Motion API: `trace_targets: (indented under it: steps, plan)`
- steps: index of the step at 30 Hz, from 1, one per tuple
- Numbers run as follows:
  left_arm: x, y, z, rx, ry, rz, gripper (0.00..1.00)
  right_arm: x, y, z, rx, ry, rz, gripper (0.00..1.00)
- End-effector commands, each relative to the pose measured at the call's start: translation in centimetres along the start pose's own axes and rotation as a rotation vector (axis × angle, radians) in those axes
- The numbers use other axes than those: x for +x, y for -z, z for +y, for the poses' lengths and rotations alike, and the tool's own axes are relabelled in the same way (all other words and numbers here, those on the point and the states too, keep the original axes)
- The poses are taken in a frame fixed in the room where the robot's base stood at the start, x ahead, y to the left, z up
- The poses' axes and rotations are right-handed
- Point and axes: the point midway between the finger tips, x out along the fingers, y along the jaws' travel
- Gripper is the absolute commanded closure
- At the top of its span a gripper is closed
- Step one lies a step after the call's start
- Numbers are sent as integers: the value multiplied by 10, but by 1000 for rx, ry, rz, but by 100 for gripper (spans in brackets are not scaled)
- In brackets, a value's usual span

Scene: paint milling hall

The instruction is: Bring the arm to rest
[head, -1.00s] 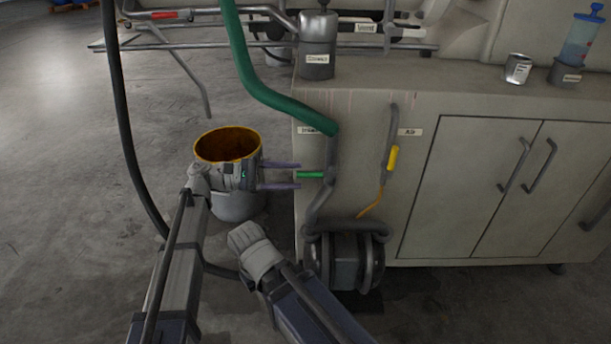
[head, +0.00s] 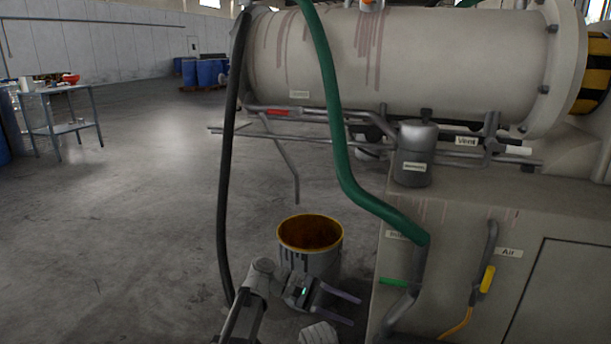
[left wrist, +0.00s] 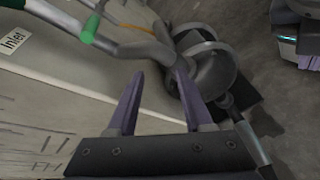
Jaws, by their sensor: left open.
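My left gripper (head: 356,311) is low in the head view, between the open bucket and the cabinet. Its two purple fingers are apart with nothing between them. They also show in the left wrist view (left wrist: 160,70), empty, in front of the cabinet face. A green valve handle (head: 393,281) on the inlet pipe lies to the right of the fingers and apart from them; it also shows in the left wrist view (left wrist: 91,28).
The bucket (head: 311,263) with brown contents stands on the floor behind my left gripper. A green hose (head: 341,160) and a black hose (head: 227,180) hang nearby. The cabinet (head: 455,215) fills the right side. Open floor lies left, with a table (head: 60,128) far off.

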Motion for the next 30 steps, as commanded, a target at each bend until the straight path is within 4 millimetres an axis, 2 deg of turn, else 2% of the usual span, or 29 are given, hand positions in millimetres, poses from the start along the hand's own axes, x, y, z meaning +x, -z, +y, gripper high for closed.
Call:
trace_targets:
  steps: [1,6,9,15,22,24,30]
  plan:
    - [-7,4,-33,49,60,93,49,0,0,0,0,0,0,100]
    - [-48,37,-124,232,336,385,49,0,0,0,0,0,0,100]
    - [-78,48,-166,319,504,501,49,0,0,0,0,0,0,100]
    - [-133,54,-225,434,787,629,49,0,0,0,0,0,0,100]
    - [-190,45,-272,518,1073,697,49,0,0,0,0,0,0,100]
    - [-183,30,-254,547,1102,666,49,-21,-1,2,-1,0,0,100]
    - [-157,-5,-228,608,1170,588,49,-53,-3,6,-6,-1,-1,100]
